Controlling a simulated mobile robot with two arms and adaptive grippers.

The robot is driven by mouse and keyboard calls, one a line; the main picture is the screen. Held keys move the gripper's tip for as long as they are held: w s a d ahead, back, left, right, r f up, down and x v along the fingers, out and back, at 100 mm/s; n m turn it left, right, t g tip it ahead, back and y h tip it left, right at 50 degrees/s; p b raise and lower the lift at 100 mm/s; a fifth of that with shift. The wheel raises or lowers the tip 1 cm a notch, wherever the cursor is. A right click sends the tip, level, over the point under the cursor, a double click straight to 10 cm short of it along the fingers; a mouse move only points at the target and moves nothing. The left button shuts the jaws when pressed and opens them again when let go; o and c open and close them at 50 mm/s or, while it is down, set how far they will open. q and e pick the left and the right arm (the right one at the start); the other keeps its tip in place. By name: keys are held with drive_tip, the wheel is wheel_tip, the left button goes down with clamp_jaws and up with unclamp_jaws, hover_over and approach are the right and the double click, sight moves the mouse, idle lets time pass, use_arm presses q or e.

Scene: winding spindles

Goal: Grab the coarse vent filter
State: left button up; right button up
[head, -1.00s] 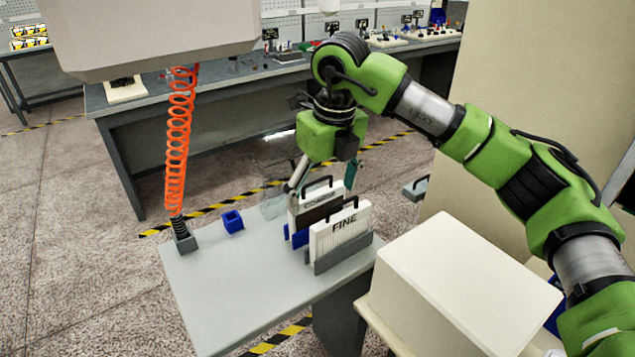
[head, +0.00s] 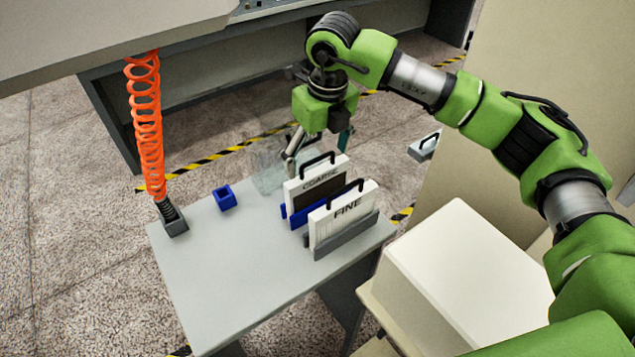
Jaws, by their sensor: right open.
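The coarse vent filter (head: 299,186) is a white-framed panel with a dark face, the label COARSE and a black handle on top. It stands upright at the back of the small grey table, in a blue holder (head: 283,211). The fine filter (head: 343,215), labelled FINE, stands in front of it in a grey holder (head: 345,236). My right gripper (head: 318,150) is open, pointing down just above and behind the coarse filter's handle. Its far finger is partly hidden, and I cannot tell whether it touches the handle. My left gripper is not in view.
An orange coiled hose (head: 146,125) hangs to a grey block (head: 173,223) at the table's left. A small blue open box (head: 225,197) sits near the back edge. A large cream box (head: 455,270) stands right of the table (head: 245,280). The table's front left is clear.

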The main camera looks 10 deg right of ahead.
drive_tip(key=shift+w+f, duration=0.15)
drive_tip(key=shift+f, duration=0.35)
drive_tip(key=shift+w+f, duration=0.1)
drive_tip(key=shift+f, duration=0.3)
drive_tip(key=c, duration=1.6)
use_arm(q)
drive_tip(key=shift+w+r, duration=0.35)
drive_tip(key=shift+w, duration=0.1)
use_arm(e)
drive_tip(key=shift+r, duration=0.1)
